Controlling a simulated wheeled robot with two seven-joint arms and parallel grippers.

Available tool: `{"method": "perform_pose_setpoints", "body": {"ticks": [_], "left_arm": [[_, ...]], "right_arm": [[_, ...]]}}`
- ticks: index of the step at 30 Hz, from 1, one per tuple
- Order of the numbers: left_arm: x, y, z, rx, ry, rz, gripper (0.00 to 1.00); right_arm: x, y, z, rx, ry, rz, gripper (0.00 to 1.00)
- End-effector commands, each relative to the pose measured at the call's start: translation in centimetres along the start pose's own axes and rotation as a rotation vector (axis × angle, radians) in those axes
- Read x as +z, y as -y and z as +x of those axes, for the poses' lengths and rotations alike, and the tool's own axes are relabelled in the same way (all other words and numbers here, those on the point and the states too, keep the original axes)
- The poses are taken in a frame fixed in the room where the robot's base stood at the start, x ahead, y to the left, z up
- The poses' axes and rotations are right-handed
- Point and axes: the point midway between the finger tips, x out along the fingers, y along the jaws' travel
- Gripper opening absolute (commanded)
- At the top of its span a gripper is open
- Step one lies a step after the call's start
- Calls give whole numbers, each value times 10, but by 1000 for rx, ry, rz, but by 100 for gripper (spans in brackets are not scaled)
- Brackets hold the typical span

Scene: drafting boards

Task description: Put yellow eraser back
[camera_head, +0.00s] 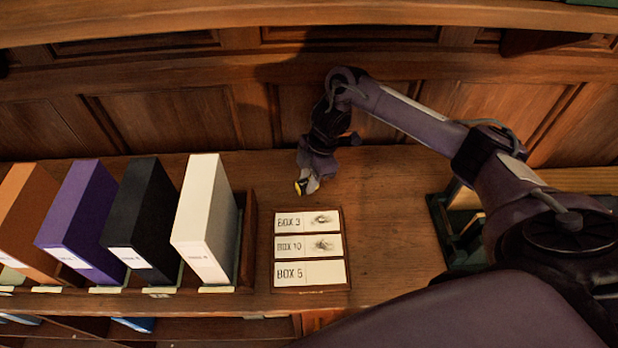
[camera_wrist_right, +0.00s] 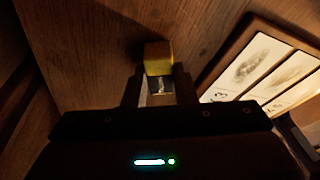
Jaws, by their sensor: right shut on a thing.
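The yellow eraser (camera_wrist_right: 158,57) is a small block at the fingertips of my right gripper (camera_wrist_right: 160,88) in the right wrist view. The gripper is shut on it. In the head view the right gripper (camera_head: 307,184) points down behind the label tray, and a bit of yellow eraser (camera_head: 300,186) shows at its tip. Whether the eraser touches the wood below is hard to tell. My left gripper is not in view.
A wooden tray (camera_head: 309,289) with cards marked BOX 3, BOX 10 and BOX 5 lies in front. Orange, purple, black and white box files (camera_head: 205,215) stand at left. A dark green holder (camera_head: 447,235) is at right. Wooden panelling (camera_head: 165,105) rises behind.

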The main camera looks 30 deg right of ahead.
Motion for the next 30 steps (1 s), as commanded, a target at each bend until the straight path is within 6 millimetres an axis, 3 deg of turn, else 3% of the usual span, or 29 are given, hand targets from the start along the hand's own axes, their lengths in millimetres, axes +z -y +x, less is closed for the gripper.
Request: {"method": "perform_pose_setpoints", "body": {"ticks": [1, 6, 17, 30], "left_arm": [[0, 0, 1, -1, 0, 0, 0], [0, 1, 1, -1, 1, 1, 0], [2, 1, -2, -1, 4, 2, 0], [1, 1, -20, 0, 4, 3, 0]], "right_arm": [[0, 0, 2, -1, 0, 0, 26], [0, 0, 1, -1, 0, 0, 46], [-1, 0, -6, 2, 1, -1, 46], [-1, -1, -92, 5, 2, -1, 46]]}}
